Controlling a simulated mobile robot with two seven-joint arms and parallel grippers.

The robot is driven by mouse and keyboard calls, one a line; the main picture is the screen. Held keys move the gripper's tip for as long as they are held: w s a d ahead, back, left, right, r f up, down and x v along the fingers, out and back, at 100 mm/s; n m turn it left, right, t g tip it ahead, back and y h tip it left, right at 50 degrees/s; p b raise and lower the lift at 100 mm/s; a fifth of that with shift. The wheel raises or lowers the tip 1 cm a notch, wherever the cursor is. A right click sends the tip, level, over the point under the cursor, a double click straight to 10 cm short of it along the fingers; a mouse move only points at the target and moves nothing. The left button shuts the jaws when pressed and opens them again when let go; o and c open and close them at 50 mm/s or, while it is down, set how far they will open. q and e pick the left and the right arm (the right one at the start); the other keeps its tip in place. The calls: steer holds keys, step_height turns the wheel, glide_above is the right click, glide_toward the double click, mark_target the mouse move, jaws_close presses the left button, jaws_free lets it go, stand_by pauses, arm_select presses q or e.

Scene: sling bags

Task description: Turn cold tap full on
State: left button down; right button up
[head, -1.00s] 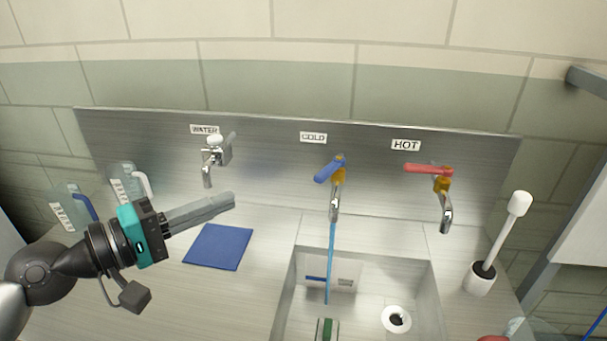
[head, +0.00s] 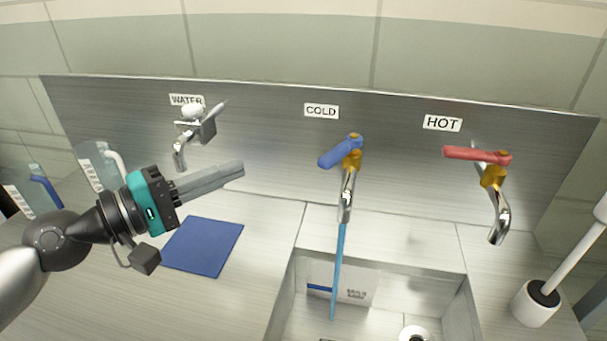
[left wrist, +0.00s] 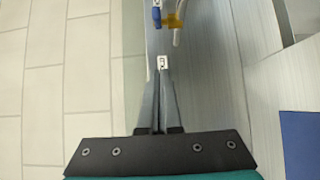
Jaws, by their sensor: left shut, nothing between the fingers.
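The cold tap (head: 348,185) is on the steel back panel under a COLD label (head: 321,111). Its blue lever (head: 341,151) slants down to the left from the brass body, and a blue stream (head: 336,270) runs from its spout into the sink. My left gripper (head: 241,168) is shut and empty, to the left of the blue lever and apart from it, pointing right. In the left wrist view the shut fingers (left wrist: 160,75) point toward the blue lever (left wrist: 157,17) at the top. My right gripper is not in view.
The hot tap (head: 492,180) with a red lever is at the right, the water tap (head: 190,130) at the left. A blue cloth (head: 203,246) lies on the counter below my gripper. A sink (head: 455,300) and a brush in a white holder (head: 534,303) are at the right.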

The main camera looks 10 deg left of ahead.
mark_target(341, 151)
arm_select(q)
steer(key=w+d+p, duration=0.6)
steer(key=d+p, duration=0.2)
steer(key=d, duration=0.2)
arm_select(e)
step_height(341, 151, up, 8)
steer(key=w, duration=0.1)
arm_select(q)
steer(key=shift+f, duration=0.1)
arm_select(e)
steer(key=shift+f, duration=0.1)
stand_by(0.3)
